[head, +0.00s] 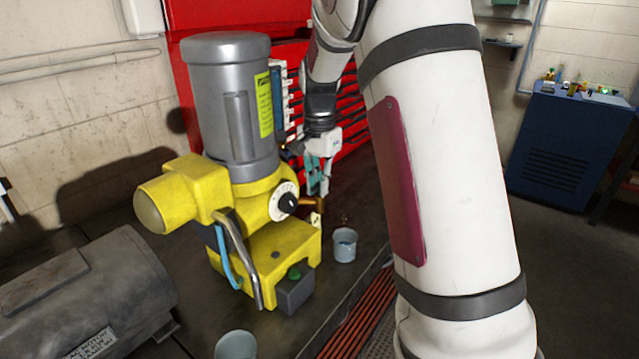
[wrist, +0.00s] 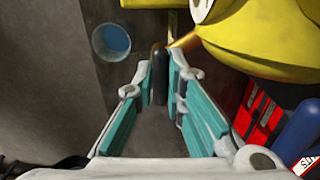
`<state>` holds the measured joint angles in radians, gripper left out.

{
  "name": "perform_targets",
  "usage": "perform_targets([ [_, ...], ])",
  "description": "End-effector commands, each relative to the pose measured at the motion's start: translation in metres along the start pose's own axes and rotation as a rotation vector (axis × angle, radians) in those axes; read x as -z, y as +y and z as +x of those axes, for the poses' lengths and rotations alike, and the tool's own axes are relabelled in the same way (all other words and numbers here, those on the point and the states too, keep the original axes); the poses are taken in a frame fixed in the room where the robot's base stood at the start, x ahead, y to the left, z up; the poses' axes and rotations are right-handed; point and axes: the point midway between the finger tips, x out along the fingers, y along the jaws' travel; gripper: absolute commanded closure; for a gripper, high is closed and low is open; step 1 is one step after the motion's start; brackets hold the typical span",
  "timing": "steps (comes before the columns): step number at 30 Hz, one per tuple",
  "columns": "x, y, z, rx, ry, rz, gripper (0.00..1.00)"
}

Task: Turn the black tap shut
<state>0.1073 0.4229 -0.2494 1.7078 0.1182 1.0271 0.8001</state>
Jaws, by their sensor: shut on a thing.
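The black tap (wrist: 159,76) shows in the wrist view as a dark upright lever between my fingertips. A brass pipe (wrist: 185,40) runs beside its top end to the yellow motor housing (wrist: 265,40). My gripper (wrist: 161,82), with teal finger pads, is shut on the lever. In the head view, my gripper (head: 321,188) points down just right of the yellow motor unit (head: 262,248), above the brass pipe (head: 318,205). The tap's lever is hard to make out there, mostly hidden by the fingers.
A blue-grey cup (head: 345,246) with blue liquid stands below the pipe. Another cup (head: 236,346) is at the front edge of the view. A grey motor (head: 90,290) lies at left. A red cabinet (head: 205,18) stands behind; a blue cabinet (head: 565,145) is at right.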

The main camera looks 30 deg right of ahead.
Motion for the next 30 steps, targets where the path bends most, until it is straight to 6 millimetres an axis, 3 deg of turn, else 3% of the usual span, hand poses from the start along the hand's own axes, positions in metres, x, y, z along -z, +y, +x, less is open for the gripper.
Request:
perform_targets([
  [6, 0.001, -0.002, -0.002, 0.008, 0.004, 0.000, 1.00],
  [7, 0.001, -0.002, -0.002, 0.008, 0.004, 0.000, 0.86],
  [9, 0.001, -0.002, -0.002, 0.007, 0.004, 0.000, 0.71],
  [10, 0.001, -0.002, -0.002, 0.007, 0.003, 0.000, 0.68],
  [22, 0.001, -0.001, -0.008, 0.004, 0.002, -0.001, 0.68],
  [30, 0.001, -0.001, -0.056, 0.007, 0.004, -0.001, 0.68],
])
